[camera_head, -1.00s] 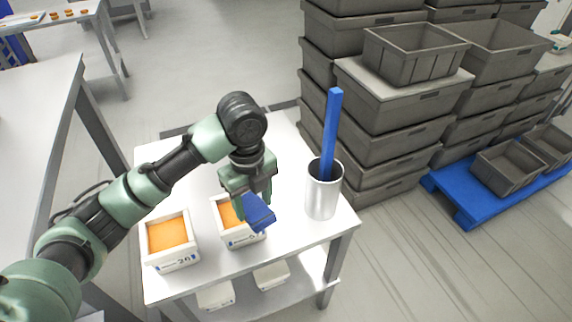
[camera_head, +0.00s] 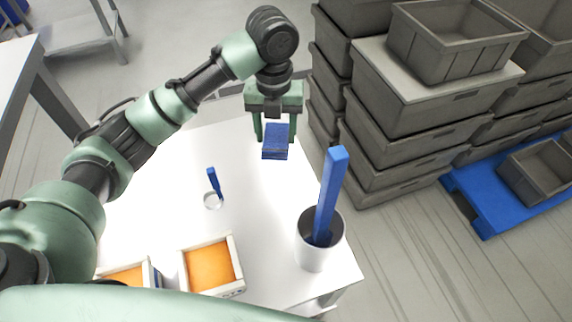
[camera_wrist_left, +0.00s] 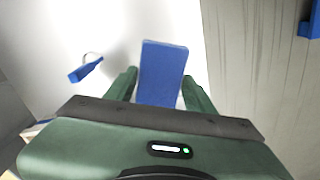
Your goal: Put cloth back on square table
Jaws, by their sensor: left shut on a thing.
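The blue cloth (camera_head: 275,142) is a folded rectangle held between the fingers of my left gripper (camera_head: 276,128), which is shut on it. It hangs over the far right part of the white square table (camera_head: 150,190). In the left wrist view the cloth (camera_wrist_left: 162,72) shows between the two green fingers, with the white table top beyond. I cannot tell how far above the table it is. My right gripper is not in view.
A metal cup (camera_head: 318,245) with a tall blue stick (camera_head: 329,195) stands at the table's right. A small blue-handled tool (camera_head: 214,185) lies mid-table. White boxes with orange contents (camera_head: 211,267) stand at the near edge. Grey crates (camera_head: 410,120) are stacked on the right.

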